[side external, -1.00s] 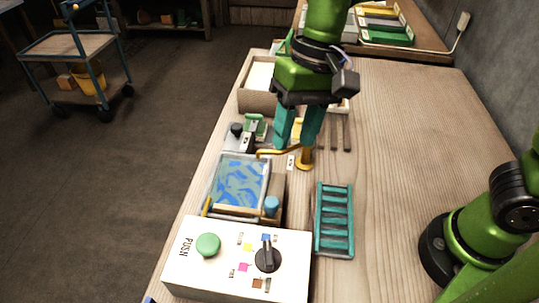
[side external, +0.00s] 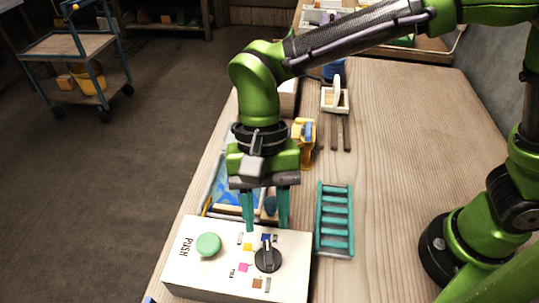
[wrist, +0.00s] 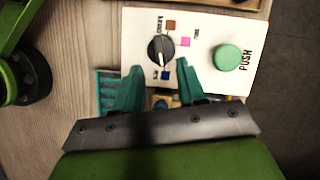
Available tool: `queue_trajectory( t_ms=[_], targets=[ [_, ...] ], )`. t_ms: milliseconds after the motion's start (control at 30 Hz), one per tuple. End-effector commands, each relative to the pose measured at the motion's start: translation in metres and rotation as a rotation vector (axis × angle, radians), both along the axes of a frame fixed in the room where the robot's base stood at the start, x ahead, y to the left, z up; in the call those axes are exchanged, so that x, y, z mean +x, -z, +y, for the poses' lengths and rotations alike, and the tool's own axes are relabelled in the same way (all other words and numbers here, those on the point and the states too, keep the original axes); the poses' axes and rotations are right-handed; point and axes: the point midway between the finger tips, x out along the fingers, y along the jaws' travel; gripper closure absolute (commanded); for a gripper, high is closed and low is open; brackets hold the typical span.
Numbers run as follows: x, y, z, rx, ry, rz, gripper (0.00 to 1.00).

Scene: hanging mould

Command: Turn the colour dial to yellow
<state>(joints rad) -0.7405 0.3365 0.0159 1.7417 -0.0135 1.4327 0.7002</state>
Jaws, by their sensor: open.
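A white control box (side external: 200,273) stands at the table's front edge. Its black dial (side external: 267,259) has a pointer that points up toward the blue mark (side external: 266,237). The yellow mark (side external: 248,247) lies to the dial's upper left, the magenta mark (side external: 243,267) to its left and a brown mark (side external: 257,284) below. My gripper (side external: 267,228) is open and empty, pointing down just behind the dial. In the wrist view the dial (wrist: 160,49) shows just ahead of the gap between the fingertips (wrist: 158,70). The yellow mark is not clear there.
A green PUSH button (side external: 208,244) sits on the box, left of the dial. A teal rack (side external: 335,220) lies close to the box's right. A blue-patterned tray (side external: 222,190) is behind the box, partly hidden by my gripper. The table at right is clear.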

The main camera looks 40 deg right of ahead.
Motion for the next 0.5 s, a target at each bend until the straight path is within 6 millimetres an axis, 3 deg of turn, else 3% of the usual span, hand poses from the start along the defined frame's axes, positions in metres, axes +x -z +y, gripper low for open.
queue_trajectory(
  t_ms=[200,500],
  targets=[
    [-0.014,0.039,0.007,-0.004,-0.001,0.003,0.60],
    [-0.021,0.058,0.012,-0.001,0.000,0.000,0.60]
  ],
)
